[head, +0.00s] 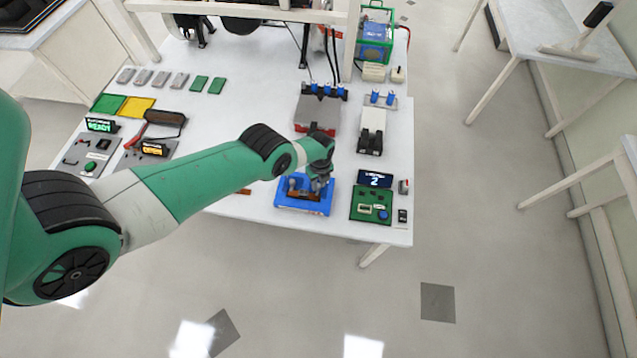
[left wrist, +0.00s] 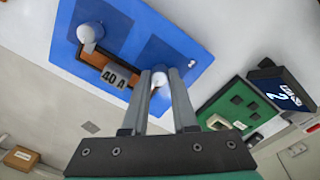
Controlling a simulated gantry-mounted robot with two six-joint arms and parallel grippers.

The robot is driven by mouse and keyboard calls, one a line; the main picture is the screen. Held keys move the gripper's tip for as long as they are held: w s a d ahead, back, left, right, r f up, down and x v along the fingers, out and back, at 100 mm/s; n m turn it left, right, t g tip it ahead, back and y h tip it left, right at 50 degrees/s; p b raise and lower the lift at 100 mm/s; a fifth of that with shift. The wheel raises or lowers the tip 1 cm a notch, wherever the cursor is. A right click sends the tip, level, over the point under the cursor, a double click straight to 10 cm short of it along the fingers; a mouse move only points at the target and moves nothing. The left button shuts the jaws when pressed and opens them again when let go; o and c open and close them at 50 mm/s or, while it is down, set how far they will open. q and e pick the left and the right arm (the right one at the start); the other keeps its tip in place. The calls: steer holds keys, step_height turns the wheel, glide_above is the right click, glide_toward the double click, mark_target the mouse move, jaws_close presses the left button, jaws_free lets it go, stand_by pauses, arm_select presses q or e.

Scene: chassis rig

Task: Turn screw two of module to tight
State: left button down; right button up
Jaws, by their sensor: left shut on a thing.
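The module (left wrist: 112,78), a dark piece with an orange-brown edge and a label reading 40 A, sits on a blue base (left wrist: 185,30) in the left wrist view. The blue base also shows at the table's front edge in the head view (head: 303,210). One pale round screw (left wrist: 90,32) stands at the module's left end, clear of the gripper. My left gripper (left wrist: 159,82) is shut on a second pale screw (left wrist: 159,77) at the other end. In the head view my left gripper (head: 319,186) is over the blue base, and its arm hides part of the table.
A green panel (head: 371,205) with a dark display (head: 375,179) reading 2 stands just right of the base. Behind are a grey-and-red unit (head: 318,112) with blue knobs and a white-and-black block (head: 371,130). Grey and green plates lie at the back left.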

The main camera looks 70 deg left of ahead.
mark_target(319, 185)
stand_by(0.4)
arm_select(q)
steer(key=c, duration=0.7)
jaws_free()
step_height(319, 185, up, 12)
steer(key=p, duration=1.1)
steer(key=shift+w+f, duration=0.15)
steer(key=shift+f, duration=0.05)
